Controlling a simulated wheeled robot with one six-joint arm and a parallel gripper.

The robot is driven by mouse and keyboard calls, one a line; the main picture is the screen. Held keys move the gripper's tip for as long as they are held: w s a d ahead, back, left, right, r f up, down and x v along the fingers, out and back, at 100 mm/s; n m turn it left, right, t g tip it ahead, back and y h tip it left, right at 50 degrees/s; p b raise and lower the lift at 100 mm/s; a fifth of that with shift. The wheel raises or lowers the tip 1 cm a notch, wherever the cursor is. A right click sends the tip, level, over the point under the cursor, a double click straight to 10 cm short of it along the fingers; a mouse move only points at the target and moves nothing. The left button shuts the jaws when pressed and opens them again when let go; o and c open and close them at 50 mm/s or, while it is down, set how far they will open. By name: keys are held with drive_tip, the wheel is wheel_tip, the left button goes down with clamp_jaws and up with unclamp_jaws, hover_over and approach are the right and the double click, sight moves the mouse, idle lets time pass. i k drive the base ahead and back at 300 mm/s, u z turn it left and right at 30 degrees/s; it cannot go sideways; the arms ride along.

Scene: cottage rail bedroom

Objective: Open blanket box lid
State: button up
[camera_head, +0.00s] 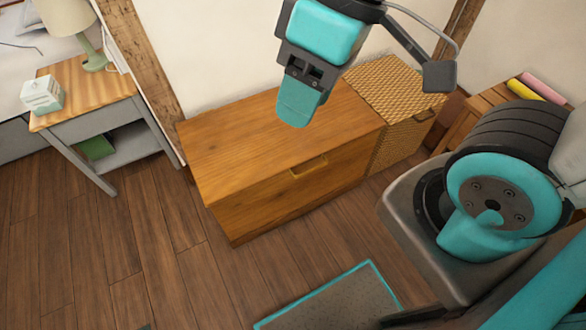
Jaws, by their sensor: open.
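The wooden blanket box (241,156) stands against the white wall in the middle of the head view. Its flat orange-brown lid (235,130) looks closed. A small yellowish handle (308,167) sits at the front edge of the lid, right of its middle. My gripper (295,115) hangs above the lid, its teal fingertip towards the viewer and pointing down, and covers part of the lid's back. It is open and holds nothing that I can see. I cannot tell how high it is above the lid.
A wicker hamper (400,105) stands close to the box's right end. A grey nightstand (95,113) with a wooden top, lamp (75,28) and tissue box (42,95) is at the left. A teal-edged mat (335,303) lies in front.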

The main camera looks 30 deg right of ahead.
sight(230, 149)
drive_tip(key=z, duration=1.45)
drive_tip(key=k, duration=0.45)
drive_tip(key=u, duration=1.4)
